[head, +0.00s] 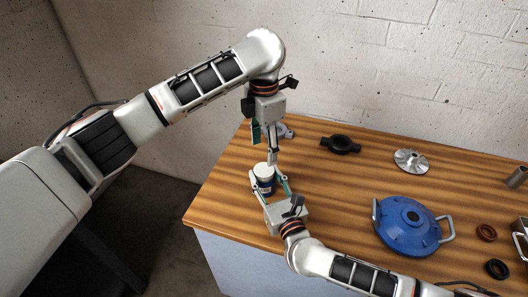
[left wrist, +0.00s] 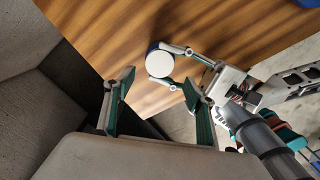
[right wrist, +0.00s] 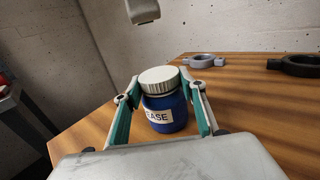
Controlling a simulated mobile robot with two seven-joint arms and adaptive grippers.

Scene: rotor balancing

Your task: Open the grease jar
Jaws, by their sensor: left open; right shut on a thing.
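The grease jar (head: 267,187) stands upright near the table's left edge, blue with a white lid (head: 263,170). The lid is seated on the jar, and part of the label shows in the right wrist view (right wrist: 158,117). My right gripper (head: 268,181) is shut on the jar, one finger on each side. My left gripper (head: 265,149) is open and empty, pointing down above the jar. In the left wrist view the round lid (left wrist: 159,64) shows beyond the open fingers, apart from them.
The wooden table (head: 330,200) carries a grey ring part (head: 286,133), a black ring part (head: 341,145), a silver disc (head: 411,160) and a blue housing with handles (head: 408,228). Brown (head: 486,232) and black (head: 497,269) rings lie at the right. Clear tabletop separates the jar from the housing.

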